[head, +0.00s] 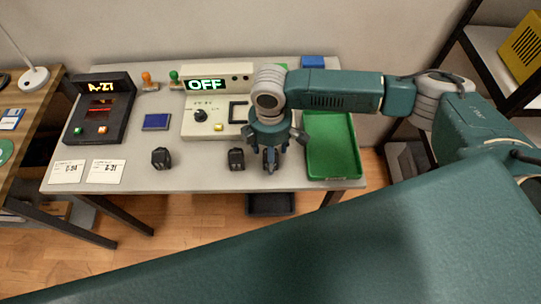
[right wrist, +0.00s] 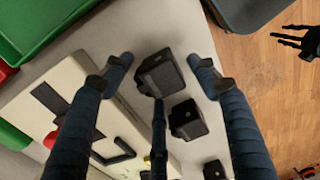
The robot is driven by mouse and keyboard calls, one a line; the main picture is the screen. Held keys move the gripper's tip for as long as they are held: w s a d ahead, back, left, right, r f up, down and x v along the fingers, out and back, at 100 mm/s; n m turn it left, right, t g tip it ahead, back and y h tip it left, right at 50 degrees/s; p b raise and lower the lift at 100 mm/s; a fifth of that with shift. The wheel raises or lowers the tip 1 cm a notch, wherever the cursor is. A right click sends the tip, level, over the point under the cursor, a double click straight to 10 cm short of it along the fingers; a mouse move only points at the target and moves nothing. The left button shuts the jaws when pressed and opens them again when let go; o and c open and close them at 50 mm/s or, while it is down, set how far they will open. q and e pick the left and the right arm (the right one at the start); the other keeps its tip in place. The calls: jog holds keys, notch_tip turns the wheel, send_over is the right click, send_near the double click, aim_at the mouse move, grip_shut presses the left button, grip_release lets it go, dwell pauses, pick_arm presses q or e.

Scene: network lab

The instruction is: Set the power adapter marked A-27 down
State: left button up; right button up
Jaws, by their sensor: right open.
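My right gripper (head: 272,150) points down over the front part of the table, and its fingers are spread. In the right wrist view a black power adapter (right wrist: 160,76) lies between the open fingertips, with clear gaps to the two side fingers. The middle finger reaches close to it; I cannot tell whether they touch. In the head view the gripper mostly hides this adapter. Two more black adapters stand to its left, one near (head: 236,159) and one farther left (head: 161,157). No marking on any adapter is readable.
A green tray (head: 351,172) stands right of the gripper. Behind are a cream panel (head: 188,124) with an OFF display and a black box (head: 120,122) showing what looks like A-27. Two white cards (head: 107,172) lie front left. The table is bare between the left adapters.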

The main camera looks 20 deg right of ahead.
notch_tip(320, 180, up, 10)
jog(key=b, duration=0.1)
jog(key=shift+r, duration=0.25)
dwell(0.4)
